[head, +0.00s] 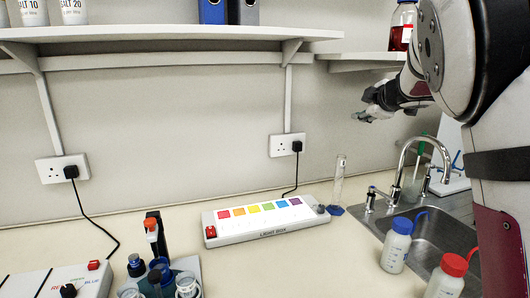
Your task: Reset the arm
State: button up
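My gripper (370,108) is at the upper right of the head view, raised in the air in front of the wall above the sink and pointing left. It is small and dark in this view, and I cannot tell whether its fingers are open or shut. I see nothing clearly held in it. My arm comes in from the right edge and hides part of the bench and shelf there.
A white box with coloured squares (266,220) lies mid-bench. A sink (440,236) with a tap (405,160) is at right, with a blue-capped bottle (396,246) and a red-capped bottle (447,277) in front. A shelf (170,33) runs above; a tube rack stands front left.

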jog(key=s+d+m+g+h, duration=0.1)
jog(key=s+d+m+h, duration=0.1)
jog(key=s+d+m, duration=0.5)
jog(key=s+m+g+h, duration=0.1)
jog(key=s+m+h, duration=0.25)
jog(key=s, duration=0.75)
jog(key=s+a+f+m+g+y, duration=0.1)
jog(key=s+a+f, duration=0.3)
jog(key=s, duration=0.7)
jog(key=s+a+f+m+g+y+p, duration=0.1)
jog(key=s+a+f+g, duration=0.3)
jog(key=s, duration=0.7)
jog(key=s+a+f+m+g+y, duration=0.1)
jog(key=s+a+f+g+y, duration=0.1)
jog(key=s+a+f, duration=0.4)
jog(key=s+a+y, duration=0.1)
jog(key=s+a, duration=0.1)
jog(key=s, duration=0.3)
jog(key=shift+s+m+g+p, duration=0.3)
jog(key=shift+s+m+g, duration=0.05)
jog(key=shift+g, duration=0.05)
jog(key=shift+a, duration=0.1)
jog(key=shift+c, duration=0.7)
jog(key=shift+a, duration=0.15)
